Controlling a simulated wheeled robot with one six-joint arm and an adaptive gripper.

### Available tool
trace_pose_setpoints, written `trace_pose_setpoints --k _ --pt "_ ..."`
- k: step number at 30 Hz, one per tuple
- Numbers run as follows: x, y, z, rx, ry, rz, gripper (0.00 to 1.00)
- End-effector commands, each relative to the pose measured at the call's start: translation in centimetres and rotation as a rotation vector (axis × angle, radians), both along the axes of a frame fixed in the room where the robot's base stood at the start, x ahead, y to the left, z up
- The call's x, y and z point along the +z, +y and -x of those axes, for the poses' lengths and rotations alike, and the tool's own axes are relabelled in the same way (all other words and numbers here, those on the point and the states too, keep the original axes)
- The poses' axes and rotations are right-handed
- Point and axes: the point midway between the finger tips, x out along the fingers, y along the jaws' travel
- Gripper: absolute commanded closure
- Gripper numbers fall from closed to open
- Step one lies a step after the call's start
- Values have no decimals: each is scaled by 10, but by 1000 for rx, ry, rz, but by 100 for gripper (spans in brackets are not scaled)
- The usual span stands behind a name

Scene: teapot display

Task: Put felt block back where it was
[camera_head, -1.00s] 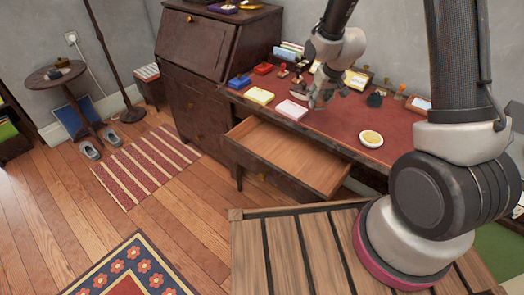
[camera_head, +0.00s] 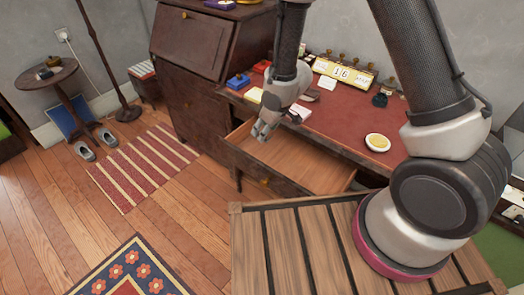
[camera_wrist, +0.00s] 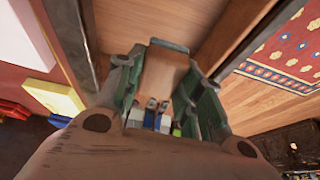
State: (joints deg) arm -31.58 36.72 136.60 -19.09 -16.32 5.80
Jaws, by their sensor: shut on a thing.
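My gripper (camera_head: 262,132) hangs over the open drawer (camera_head: 285,158) of the desk, near its left side. In the wrist view, my gripper (camera_wrist: 162,88) has its green-grey fingers on both sides of a tan-brown block with a grey edge, which I take for the felt block (camera_wrist: 164,74). The gripper is shut on it and holds it above the drawer. In the head view the block is mostly hidden by the fingers. The drawer's bare wooden floor shows beyond the fingers in the wrist view.
The red desk top (camera_head: 345,118) holds a pale pad, a yellow round dish (camera_head: 377,142), a calendar stand (camera_head: 343,73) and small stamps at the back. A tall dark cabinet (camera_head: 205,75) stands to the left. The drawer's right part is clear.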

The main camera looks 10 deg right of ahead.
Motion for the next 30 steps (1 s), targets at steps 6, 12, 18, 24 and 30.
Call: trace_pose_setpoints --k 6,12,18,24,30 --pt "-40 2 -1 2 5 3 89" --pt "-62 2 -1 1 3 2 89" --pt "-92 1 -1 1 3 2 89" --pt "-95 2 -2 0 1 1 89" --pt "-97 1 -2 0 1 1 89"
